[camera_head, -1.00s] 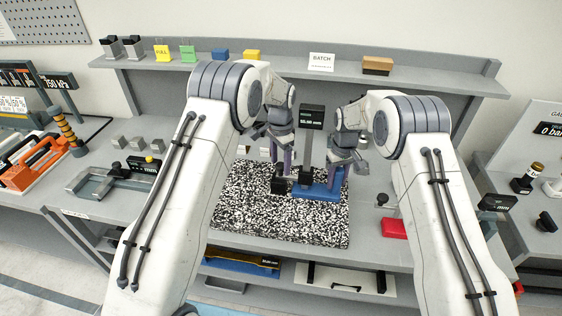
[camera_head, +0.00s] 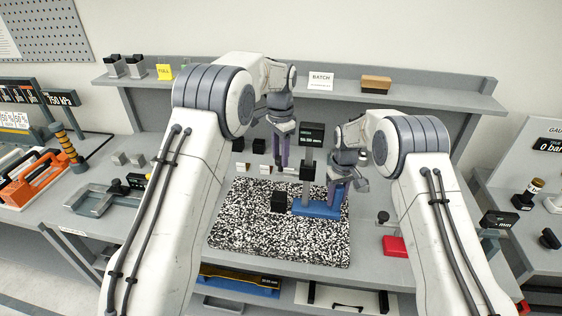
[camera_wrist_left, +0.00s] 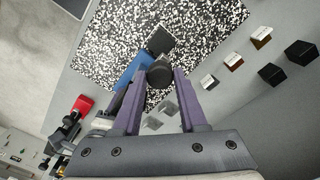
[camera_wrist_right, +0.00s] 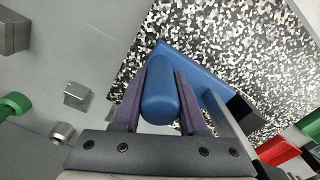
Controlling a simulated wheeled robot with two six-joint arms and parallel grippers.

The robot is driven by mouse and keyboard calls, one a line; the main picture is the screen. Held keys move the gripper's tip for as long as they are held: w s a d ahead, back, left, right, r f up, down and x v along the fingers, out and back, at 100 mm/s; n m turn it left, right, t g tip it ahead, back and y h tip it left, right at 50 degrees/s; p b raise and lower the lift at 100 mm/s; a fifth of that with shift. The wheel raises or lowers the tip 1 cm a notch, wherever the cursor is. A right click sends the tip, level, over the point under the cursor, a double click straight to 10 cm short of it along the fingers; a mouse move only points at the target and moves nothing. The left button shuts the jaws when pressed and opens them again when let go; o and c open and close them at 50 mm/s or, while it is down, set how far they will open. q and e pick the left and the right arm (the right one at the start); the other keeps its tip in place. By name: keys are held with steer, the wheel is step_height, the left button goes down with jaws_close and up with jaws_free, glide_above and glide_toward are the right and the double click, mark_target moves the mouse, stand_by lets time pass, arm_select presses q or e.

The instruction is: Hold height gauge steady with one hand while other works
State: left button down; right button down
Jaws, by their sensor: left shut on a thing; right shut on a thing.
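The height gauge has a blue base (camera_head: 315,208), a grey column and a dark display (camera_head: 312,135) on top. It stands upright on the black-and-white speckled plate (camera_head: 235,225). My left gripper (camera_head: 280,160) is beside the column, shut on a dark round knob (camera_wrist_left: 160,72) at the gauge's slider (camera_head: 307,172), well above the base. My right gripper (camera_head: 341,185) is shut on the rounded blue end (camera_wrist_right: 160,95) of the base. A black block (camera_head: 278,202) sits on the plate left of the base. The display reading is too small to read surely.
Small blocks (camera_wrist_left: 209,81) lie on the bench behind the plate. A red box (camera_head: 395,246) is at the right. A grey vise-like fixture (camera_head: 97,198) is at the left. A shelf (camera_head: 215,80) spans the back. The front of the plate is clear.

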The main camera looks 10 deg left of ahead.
arm_select(q)
steer(key=shift+r, duration=0.2)
steer(key=shift+c, duration=2.2)
jaws_free()
steer(key=shift+f, duration=0.1)
step_height(320, 180, up, 12)
